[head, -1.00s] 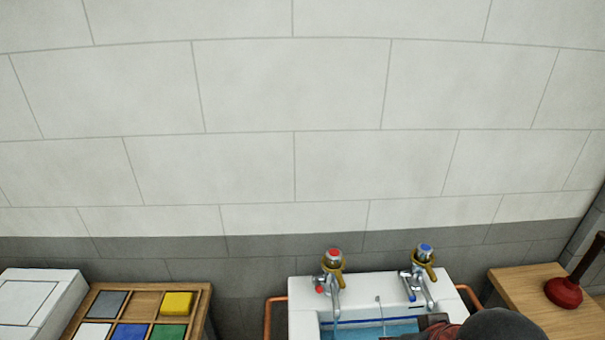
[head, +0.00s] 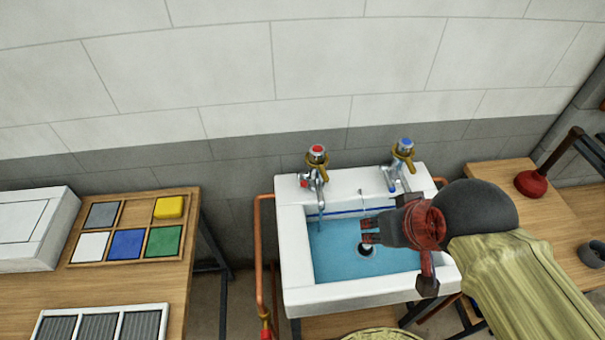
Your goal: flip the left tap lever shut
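The left tap (head: 316,172) stands on the back left of the white sink (head: 347,298). It is chrome with a red cap, a brass-coloured lever (head: 319,162) around its top and a small red knob at its side. A thin blue stream (head: 321,216) falls from its spout. My gripper (head: 368,231) is over the basin, pointing left, to the right of and nearer than the left tap, apart from it. Its two dark fingers are small here, and I cannot tell how far apart they are. Nothing is visibly held.
The right tap (head: 393,178), with a blue cap, stands behind my gripper. Blue water lies in the basin around a dark drain (head: 367,249). A copper pipe (head: 258,255) runs down left of the sink. A bench with coloured tiles (head: 127,243) is left; a red plunger (head: 531,183) is right.

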